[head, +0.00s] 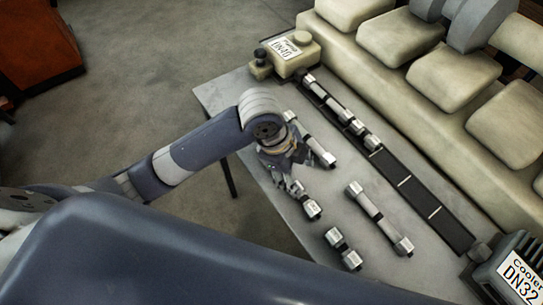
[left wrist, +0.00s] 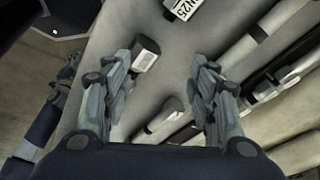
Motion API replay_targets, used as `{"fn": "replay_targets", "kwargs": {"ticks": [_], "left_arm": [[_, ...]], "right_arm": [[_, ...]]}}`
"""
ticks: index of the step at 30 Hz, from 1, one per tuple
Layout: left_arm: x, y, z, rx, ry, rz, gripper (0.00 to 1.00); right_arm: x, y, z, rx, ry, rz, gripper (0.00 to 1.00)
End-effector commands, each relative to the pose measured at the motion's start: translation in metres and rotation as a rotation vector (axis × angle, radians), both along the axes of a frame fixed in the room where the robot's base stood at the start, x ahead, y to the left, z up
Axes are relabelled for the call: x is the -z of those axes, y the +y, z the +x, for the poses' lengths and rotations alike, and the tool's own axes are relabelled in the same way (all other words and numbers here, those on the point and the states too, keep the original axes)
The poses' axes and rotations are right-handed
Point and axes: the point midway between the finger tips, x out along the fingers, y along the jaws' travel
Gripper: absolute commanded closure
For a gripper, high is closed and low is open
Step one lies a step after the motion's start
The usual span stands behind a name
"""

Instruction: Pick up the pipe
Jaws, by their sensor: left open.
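Several grey pipes with pale square end fittings lie on the table. A short pipe (head: 305,203) lies just under my left gripper (head: 293,183), which partly covers it. A longer pipe (head: 379,217) lies to the right, another short pipe (head: 343,250) nearer the front, and one more (head: 317,145) behind the gripper. In the left wrist view my open, empty gripper (left wrist: 163,72) has a pipe's end fitting (left wrist: 146,54) by its left finger and another fitting (left wrist: 172,108) between the fingers. Which pipe is meant cannot be told. My right gripper is not in view.
The pale table (head: 222,93) carries a black slotted strip (head: 405,182) with pipes in its far part. A cream DN40 box (head: 290,55) stands at the far end and a DN32 cooler (head: 512,270) at the near right. The large cream engine (head: 450,80) borders the right side.

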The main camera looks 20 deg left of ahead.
Motion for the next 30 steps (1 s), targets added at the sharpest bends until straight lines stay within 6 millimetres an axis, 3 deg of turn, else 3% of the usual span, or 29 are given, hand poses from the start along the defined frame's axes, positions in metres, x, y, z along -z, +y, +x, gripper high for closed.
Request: {"fn": "replay_targets", "kwargs": {"ticks": [9,18,21,30], "left_arm": [[-0.032,0.047,0.038,0.374,0.003,0.231,0.47],[-0.056,0.082,0.054,0.517,0.046,0.33,0.47],[-0.051,0.084,0.054,0.524,0.053,0.334,0.47],[-0.008,0.083,0.054,0.523,0.053,0.332,0.47]], "right_arm": [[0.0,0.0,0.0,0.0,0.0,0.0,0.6],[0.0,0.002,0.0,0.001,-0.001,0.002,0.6],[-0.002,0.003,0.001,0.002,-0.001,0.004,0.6],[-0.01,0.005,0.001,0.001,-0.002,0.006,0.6]]}}
